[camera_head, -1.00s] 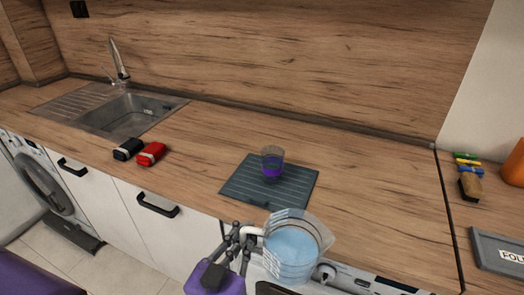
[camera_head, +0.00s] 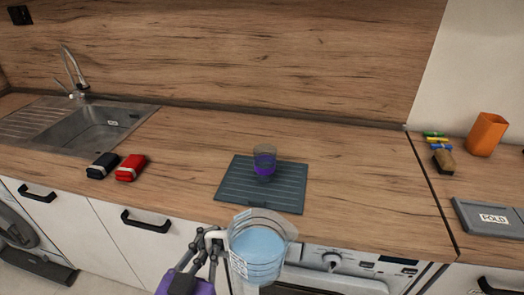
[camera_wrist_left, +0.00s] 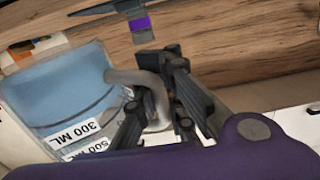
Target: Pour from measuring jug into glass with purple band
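The clear measuring jug (camera_head: 258,250) holds pale blue liquid and is in front of the counter's front edge, roughly upright. My left gripper (camera_head: 210,240) is shut on the jug's pale handle. In the left wrist view the jug (camera_wrist_left: 60,95) shows its volume labels, with the gripper fingers (camera_wrist_left: 160,105) around the handle. The glass with purple band (camera_head: 264,162) stands upright on a dark ribbed mat (camera_head: 235,189), behind the jug and apart from it. I see no blue liquid in the glass. My right gripper is not in view.
A black item (camera_head: 102,166) and a red item (camera_head: 131,168) lie left of the mat, near the sink (camera_head: 100,128). The counter around the mat is clear.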

